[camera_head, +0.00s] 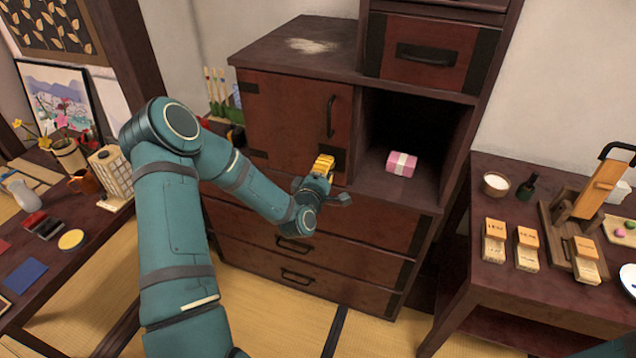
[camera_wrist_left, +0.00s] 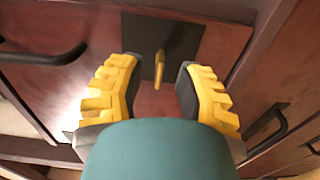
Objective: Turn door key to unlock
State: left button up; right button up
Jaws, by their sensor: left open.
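The dark red cabinet door (camera_head: 285,125) is closed and has a black vertical handle (camera_head: 330,117). In the left wrist view, a brass key (camera_wrist_left: 159,68) sticks out of a black lock plate (camera_wrist_left: 185,38). My left gripper (camera_head: 324,166) is at the lower right of the door, in front of the lock. In the left wrist view its yellow-padded fingers (camera_wrist_left: 158,92) are open, with the key between and just beyond them; I see a gap on both sides of it. In the head view the gripper hides the key. My right gripper is not in view.
Drawers with black handles (camera_head: 294,244) lie below. A side table (camera_head: 475,262) with wooden blocks stands at the right, and a low desk (camera_head: 100,225) at the left.

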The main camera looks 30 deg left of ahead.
pick_arm(q)
jog(key=v, duration=1)
jog(key=shift+s, duration=0.2)
